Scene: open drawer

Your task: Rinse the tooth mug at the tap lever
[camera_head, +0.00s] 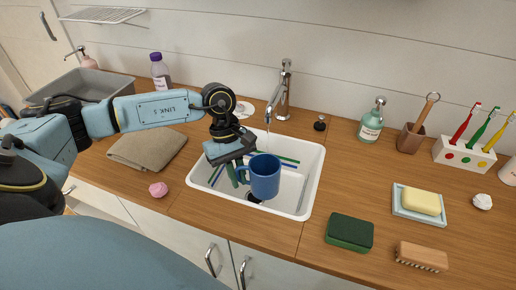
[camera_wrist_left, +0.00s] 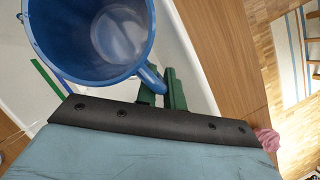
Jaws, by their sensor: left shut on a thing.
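The blue tooth mug (camera_head: 265,176) is upright in the air over the white sink basin (camera_head: 310,170). My left gripper (camera_head: 240,174) is shut on the mug's handle, at the mug's left side. The silver tap (camera_head: 283,92) stands behind the sink. A thin pale streak, like water, hangs from its spout toward the mug. My right gripper is not in view.
Green and blue sticks (camera_head: 290,160) lie in the basin. A green sponge (camera_head: 349,232), a brush (camera_head: 421,257) and a soap dish (camera_head: 397,207) are right of the sink. A folded towel (camera_head: 147,148) and a pink lump (camera_head: 158,189) lie left. A soap bottle (camera_head: 371,122) stands behind.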

